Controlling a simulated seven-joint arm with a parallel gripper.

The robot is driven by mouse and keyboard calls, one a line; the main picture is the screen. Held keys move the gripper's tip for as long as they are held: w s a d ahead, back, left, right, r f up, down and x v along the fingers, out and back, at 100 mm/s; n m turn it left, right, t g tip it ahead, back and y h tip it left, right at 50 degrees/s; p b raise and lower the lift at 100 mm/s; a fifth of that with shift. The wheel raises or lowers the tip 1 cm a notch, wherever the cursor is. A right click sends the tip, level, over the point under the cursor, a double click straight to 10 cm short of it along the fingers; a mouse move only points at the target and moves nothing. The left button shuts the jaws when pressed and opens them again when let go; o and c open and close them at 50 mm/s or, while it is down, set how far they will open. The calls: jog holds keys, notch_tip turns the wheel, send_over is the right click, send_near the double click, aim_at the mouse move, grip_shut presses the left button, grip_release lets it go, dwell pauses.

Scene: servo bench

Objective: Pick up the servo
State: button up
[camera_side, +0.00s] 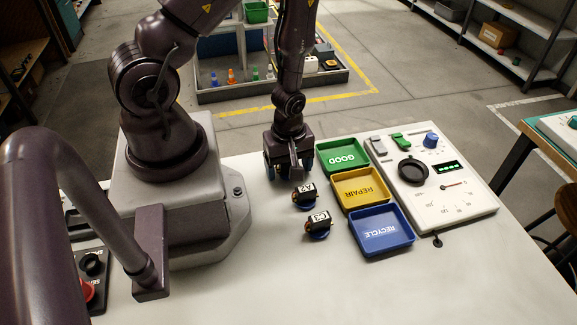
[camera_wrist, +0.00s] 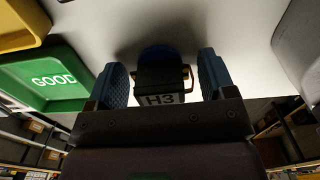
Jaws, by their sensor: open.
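My gripper (camera_side: 289,172) is low over the white bench, left of the green tray. In the wrist view my gripper (camera_wrist: 164,82) is open, with one blue-padded finger on each side of a black servo (camera_wrist: 160,76) labelled H3. I cannot tell whether either finger touches it. In the side view this servo is mostly hidden by the gripper. Two more black servos, one labelled A2 (camera_side: 304,196) and one labelled C3 (camera_side: 318,223), sit on blue round bases in front of the gripper.
A green GOOD tray (camera_side: 360,164), a yellow REPAIR tray (camera_side: 386,198) and a blue RECYCLE tray (camera_side: 405,247) stand in a row to the right. A white test panel (camera_side: 470,205) lies beyond them. The front of the bench (camera_side: 260,290) is clear.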

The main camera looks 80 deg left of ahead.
jog(key=c, duration=0.8)
jog(key=shift+r, duration=0.15)
jog(key=shift+c, duration=0.2)
